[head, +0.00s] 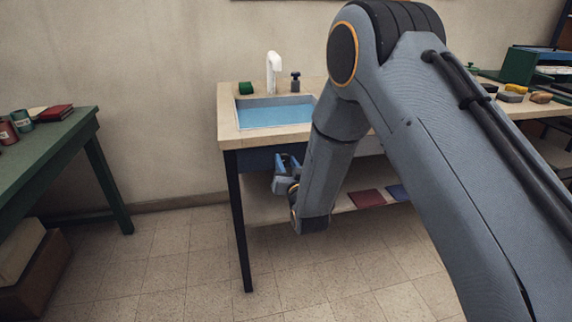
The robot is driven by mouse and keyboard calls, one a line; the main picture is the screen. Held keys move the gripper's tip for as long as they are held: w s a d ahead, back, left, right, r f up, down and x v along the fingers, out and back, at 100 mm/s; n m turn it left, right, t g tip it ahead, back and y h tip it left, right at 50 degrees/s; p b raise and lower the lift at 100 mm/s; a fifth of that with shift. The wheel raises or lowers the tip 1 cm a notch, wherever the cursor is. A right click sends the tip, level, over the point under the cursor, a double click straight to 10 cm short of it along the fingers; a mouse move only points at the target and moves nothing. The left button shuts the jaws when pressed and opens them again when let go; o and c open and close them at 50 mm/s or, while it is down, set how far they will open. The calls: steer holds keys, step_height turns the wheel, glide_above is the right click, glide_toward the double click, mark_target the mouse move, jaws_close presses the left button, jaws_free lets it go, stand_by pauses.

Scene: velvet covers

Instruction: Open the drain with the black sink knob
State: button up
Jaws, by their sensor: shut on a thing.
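The sink (272,112) is set in a pale wooden counter and holds blue water. A white faucet (273,70) stands behind it. My gripper (287,161) is below the counter's front edge, at the dark blue front panel (256,160) under the sink. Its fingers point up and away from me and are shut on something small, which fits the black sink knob. The fingers and my arm hide the knob, so its shape and angle cannot be made out. The drain is not visible through the water.
A lower shelf holds a red book (365,199) and a blue one. A green table (55,140) is at left. My arm covers the counter's middle. The tiled floor in front is clear.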

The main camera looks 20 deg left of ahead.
steer(key=m+b, duration=0.1)
steer(key=m, duration=0.5)
steer(key=shift+w+m, duration=0.1)
steer(key=shift+m, duration=0.2)
steer(key=m+b, duration=0.1)
steer(key=m, duration=0.5)
steer(key=shift+d+f, duration=0.1)
steer(key=shift+f, duration=0.05)
steer(key=o, duration=1.1)
steer(key=shift+c, duration=0.2)
steer(key=shift+d, duration=0.1)
steer(key=v, duration=0.7)
steer(key=shift+s+d, duration=0.2)
steer(key=shift+s, duration=0.15)
